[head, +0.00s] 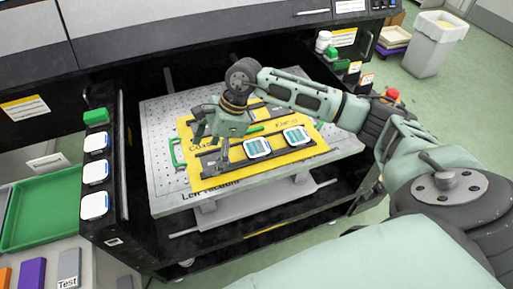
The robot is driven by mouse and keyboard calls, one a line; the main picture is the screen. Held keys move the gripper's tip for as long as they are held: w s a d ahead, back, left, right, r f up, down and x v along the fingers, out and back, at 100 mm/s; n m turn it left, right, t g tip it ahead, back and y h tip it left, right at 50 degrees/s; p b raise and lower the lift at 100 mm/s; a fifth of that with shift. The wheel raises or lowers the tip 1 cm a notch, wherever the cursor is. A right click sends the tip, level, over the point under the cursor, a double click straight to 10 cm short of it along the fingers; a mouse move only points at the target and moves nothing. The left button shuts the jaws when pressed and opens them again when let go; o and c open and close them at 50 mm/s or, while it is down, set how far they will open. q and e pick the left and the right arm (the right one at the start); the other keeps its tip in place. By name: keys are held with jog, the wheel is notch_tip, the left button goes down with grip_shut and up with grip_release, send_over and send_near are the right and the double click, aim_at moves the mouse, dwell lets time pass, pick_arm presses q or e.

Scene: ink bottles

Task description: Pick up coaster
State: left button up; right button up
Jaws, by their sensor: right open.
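Two flat square pieces with white rims and teal patterned tops lie on black strips on a yellow mat (308,157): a left one (257,147) and a right one (297,136). They look like coasters, but I cannot be sure. My right gripper (211,146) is open over the left part of the mat, fingers pointing down, to the left of the left square piece. No held thing shows between its fingers. The gripper and arm hide part of the mat and its lettering. My left gripper is not in view.
The mat lies on a grey perforated board (160,180) inside a black-framed bay. Several white items and a green block (96,117) line the frame's left side. A green tray (45,215) lies further left. White bottles (324,41) stand at the back right.

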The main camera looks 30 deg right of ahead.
aim_at(253, 148)
jog(key=d+h, duration=0.1)
jog(key=d, duration=0.3)
jog(key=d+h, duration=0.2)
jog(key=d, duration=0.3)
jog(key=d+r+h, duration=0.1)
jog(key=d+h, duration=0.1)
jog(key=d, duration=0.3)
jog(key=shift+w+g, duration=0.15)
jog(key=shift+g, duration=0.25)
jog(key=shift+d+f, duration=0.1)
jog(key=shift+f, duration=0.2)
jog(key=f+p, duration=0.1)
jog(key=f, duration=0.1)
jog(key=f+p, duration=0.1)
jog(key=f, duration=0.1)
jog(key=f+p, duration=0.1)
jog(key=f, duration=0.1)
jog(key=shift+w+f+p, duration=0.15)
jog(key=shift+w+p, duration=0.1)
jog(key=shift+p, duration=0.05)
jog(key=shift+f, duration=0.35)
jog(key=shift+c, duration=0.3)
jog(key=c, duration=1.3)
